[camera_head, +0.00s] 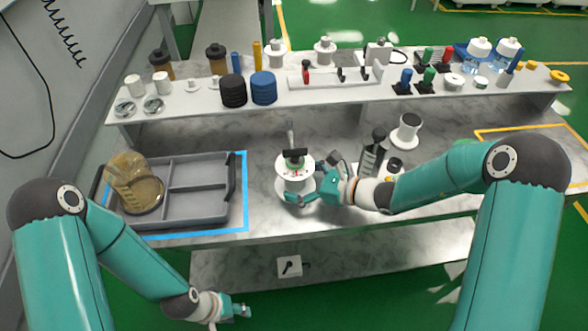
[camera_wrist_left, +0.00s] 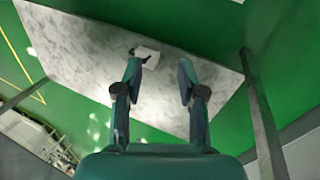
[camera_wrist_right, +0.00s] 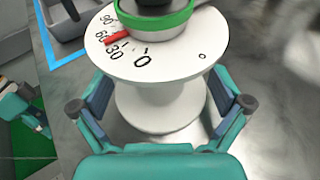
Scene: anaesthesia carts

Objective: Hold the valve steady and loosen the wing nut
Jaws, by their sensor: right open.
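The valve (camera_head: 294,183) is a white spool-shaped body standing upright on the table. In the right wrist view its top disc (camera_wrist_right: 180,58) has a 0-30-60-90 scale, a red pointer and a green ring (camera_wrist_right: 150,25). A dark part, apparently the wing nut (camera_head: 295,153), sits on top; the right wrist view cuts it off. My right gripper (camera_head: 314,183) is open, with its fingers on either side of the valve's body; contact is not clear. My left gripper (camera_head: 245,311) is open and empty, low in front of the table; it shows in the left wrist view (camera_wrist_left: 160,77).
A grey divided tray (camera_head: 200,211) inside blue tape holds a tipped amber jar (camera_head: 133,185) at left. A dark bottle (camera_head: 372,152) and a white spool (camera_head: 407,130) stand right of the valve. A raised shelf (camera_head: 200,103) behind carries many items. A white box (camera_head: 289,267) lies on the lower shelf.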

